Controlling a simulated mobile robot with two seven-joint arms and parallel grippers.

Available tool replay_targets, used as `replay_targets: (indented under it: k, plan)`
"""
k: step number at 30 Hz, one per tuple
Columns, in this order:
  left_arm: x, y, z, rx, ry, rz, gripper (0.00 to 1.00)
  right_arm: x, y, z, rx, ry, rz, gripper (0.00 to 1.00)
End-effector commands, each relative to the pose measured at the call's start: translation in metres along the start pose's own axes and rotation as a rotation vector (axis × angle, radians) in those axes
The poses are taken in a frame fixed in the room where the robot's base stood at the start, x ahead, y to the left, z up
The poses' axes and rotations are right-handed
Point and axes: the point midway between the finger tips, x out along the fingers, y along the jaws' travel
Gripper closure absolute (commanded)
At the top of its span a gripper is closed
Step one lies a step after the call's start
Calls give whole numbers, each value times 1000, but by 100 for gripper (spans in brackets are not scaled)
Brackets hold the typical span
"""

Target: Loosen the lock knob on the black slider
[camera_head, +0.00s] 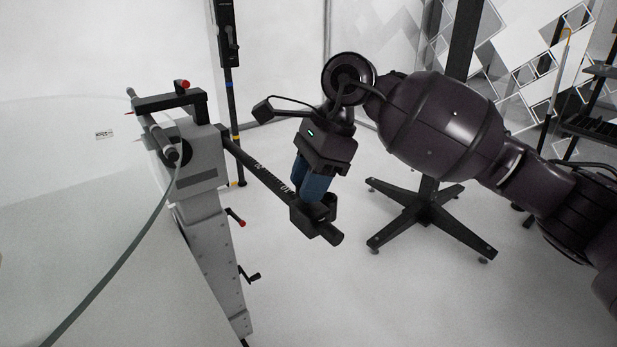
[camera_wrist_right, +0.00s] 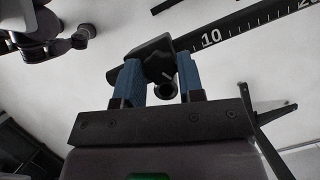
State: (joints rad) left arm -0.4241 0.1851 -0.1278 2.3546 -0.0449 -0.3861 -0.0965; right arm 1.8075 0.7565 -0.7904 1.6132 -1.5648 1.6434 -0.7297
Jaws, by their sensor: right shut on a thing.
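The black slider (camera_head: 320,222) sits near the free end of a black bar (camera_head: 262,172) with a printed scale. It also shows in the right wrist view (camera_wrist_right: 150,53), close to the bar's "10" mark. My right gripper (camera_head: 314,192) comes down on the slider from above. Its blue fingers stand on either side of the slider's lock knob (camera_wrist_right: 165,90) and are shut on it. In the head view the fingers mostly hide the knob. Whether the knob is turned cannot be told. My left gripper is not in view.
The bar extends from a grey column (camera_head: 203,235) with a black top handle (camera_head: 170,100) and red-tipped levers. A large pale disc (camera_head: 75,160) is at the left. A black wheeled stand (camera_head: 430,215) stands behind my right arm. Floor below the slider is clear.

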Motion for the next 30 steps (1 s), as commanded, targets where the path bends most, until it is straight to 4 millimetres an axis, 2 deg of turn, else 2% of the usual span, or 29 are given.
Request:
replay_targets:
  k: [16,21,30]
  plan:
    - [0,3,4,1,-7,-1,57,5,-3,0,-480,-2,205,88]
    - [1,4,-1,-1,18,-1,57,6,-4,0,-627,-4,267,88]
    - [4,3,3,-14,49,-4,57,6,-4,0,-840,-3,355,88]
